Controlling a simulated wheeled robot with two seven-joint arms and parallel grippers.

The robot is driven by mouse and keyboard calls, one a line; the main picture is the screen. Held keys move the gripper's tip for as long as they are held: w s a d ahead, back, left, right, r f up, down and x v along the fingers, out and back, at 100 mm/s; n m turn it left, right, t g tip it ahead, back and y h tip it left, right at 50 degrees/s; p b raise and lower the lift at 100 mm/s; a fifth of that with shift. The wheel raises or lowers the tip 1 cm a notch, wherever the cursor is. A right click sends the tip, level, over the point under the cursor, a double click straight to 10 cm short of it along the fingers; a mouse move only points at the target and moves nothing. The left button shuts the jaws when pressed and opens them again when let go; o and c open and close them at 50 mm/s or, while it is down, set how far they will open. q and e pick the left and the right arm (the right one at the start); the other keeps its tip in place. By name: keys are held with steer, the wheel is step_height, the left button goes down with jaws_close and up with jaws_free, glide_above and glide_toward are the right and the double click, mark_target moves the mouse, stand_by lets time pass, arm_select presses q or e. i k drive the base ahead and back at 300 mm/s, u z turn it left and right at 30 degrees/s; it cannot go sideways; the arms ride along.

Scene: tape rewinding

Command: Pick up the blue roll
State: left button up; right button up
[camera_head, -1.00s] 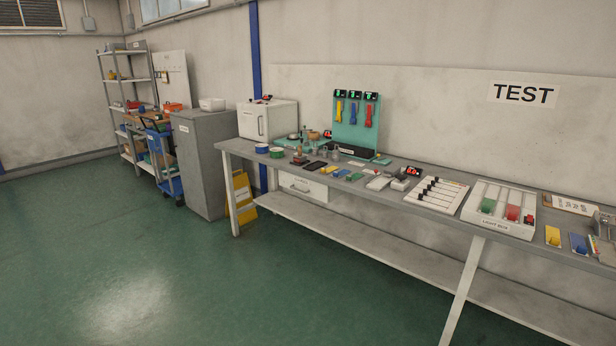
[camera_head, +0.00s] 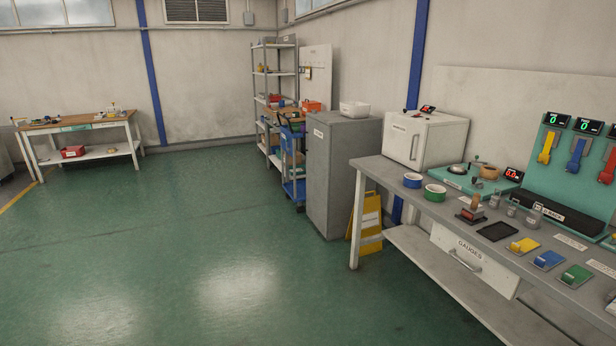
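A blue roll (camera_head: 413,181) with a pale inside lies flat near the left end of the grey test bench (camera_head: 375,172). A green roll (camera_head: 434,194) of similar shape lies beside it, a little nearer and to the right. Neither of my grippers shows in the head view, so their state is hidden.
A white oven-like box (camera_head: 425,139) stands behind the rolls. A teal device with a tan roll (camera_head: 489,172) and several small tools lie to their right. A grey cabinet (camera_head: 340,180) and a yellow folding sign (camera_head: 369,222) stand left of the bench. The green floor (camera_head: 200,260) is open.

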mark_target(413, 181)
steer(key=z, duration=0.15)
steer(key=i, duration=2)
steer(key=z, duration=0.55)
